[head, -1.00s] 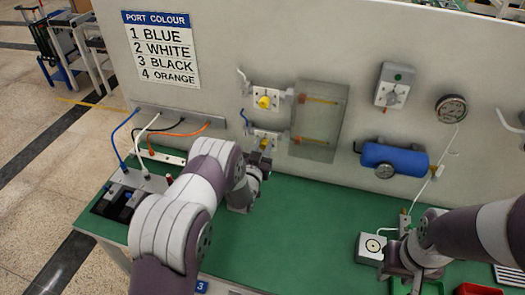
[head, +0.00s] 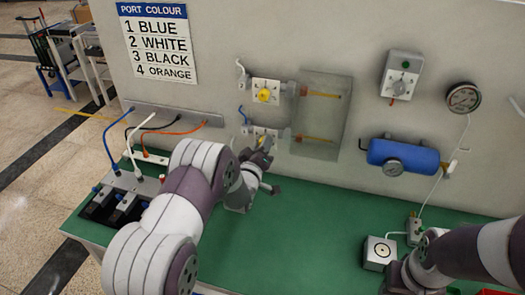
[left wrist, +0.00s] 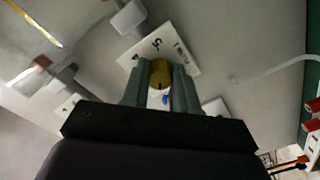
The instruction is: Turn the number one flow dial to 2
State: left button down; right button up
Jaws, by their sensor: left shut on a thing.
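Two yellow flow dials sit on white plates on the grey panel in the head view, an upper one (head: 264,96) and a lower one (head: 264,141). A blue tube stub stands beside the lower plate and a white one beside the upper plate. My left gripper (head: 262,158) is at the lower dial and partly hides it. In the left wrist view, its fingers (left wrist: 160,88) are shut on the yellow knob (left wrist: 160,70), in front of a white marked plate (left wrist: 172,47). The dial's setting is not readable. My right gripper is at the bottom right, its fingers not clear.
A port colour sign (head: 157,43) lists 1 blue, 2 white, 3 black, 4 orange. A clear cover (head: 322,112) is right of the dials. A blue tank (head: 403,157), gauge (head: 462,98) and grey switch box (head: 401,75) are farther right. The green bench (head: 310,225) is clear in the middle.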

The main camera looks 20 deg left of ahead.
pick_arm(q)
jog(key=shift+n+b, duration=0.35)
jog(key=shift+n, duration=0.25)
jog(key=c, duration=0.9)
grip_release()
jog(key=shift+a, duration=0.1)
jog(key=shift+o, duration=0.2)
jog(key=shift+s, duration=0.1)
jog(key=s+b, duration=0.2)
jog(key=s, duration=1)
jog(key=shift+s+a+b, duration=0.25)
jog(key=shift+s+b, duration=0.1)
jog(key=shift+b, duration=0.05)
